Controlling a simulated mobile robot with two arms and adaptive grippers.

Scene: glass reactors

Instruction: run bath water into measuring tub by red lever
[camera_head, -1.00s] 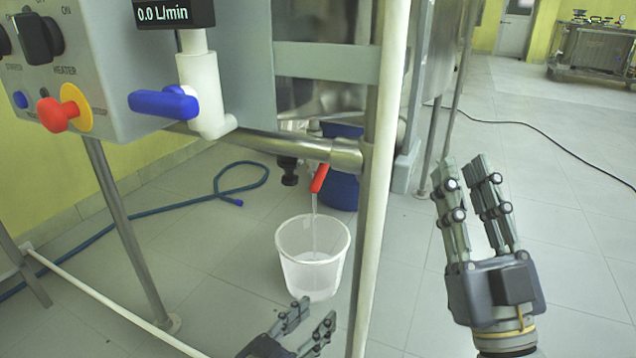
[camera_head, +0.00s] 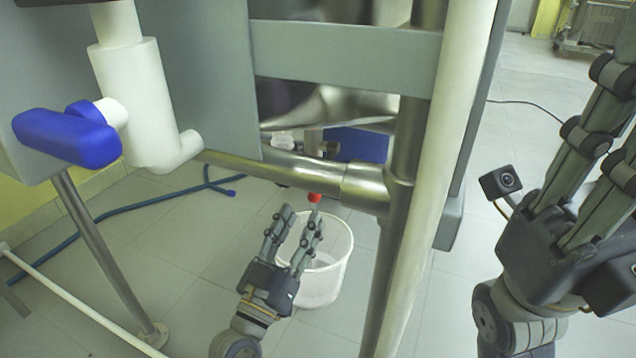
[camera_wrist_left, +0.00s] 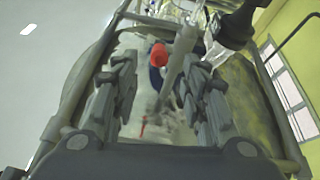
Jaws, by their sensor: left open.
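The red lever (camera_head: 314,197) shows as a small red tip under the steel pipe, above the white translucent measuring tub (camera_head: 338,262). The tub stands upright on the floor. My left gripper (camera_head: 299,214) is open in front of the tub, its fingertips just below the lever tip. In the left wrist view, the red lever (camera_wrist_left: 158,55) lies between the two open fingers, with no clear contact. The gripper hides part of the tub and the space under the lever, so I cannot tell whether water runs. My right gripper (camera_head: 606,135) is open and empty at the right edge, fingertips partly cut off.
A steel crossbar (camera_head: 280,172) and upright post (camera_head: 395,250) frame the lever closely. A blue-handled white valve (camera_head: 68,136) hangs at upper left. A blue hose (camera_head: 120,207) lies on the floor. A blue container (camera_head: 358,146) stands behind the pipe.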

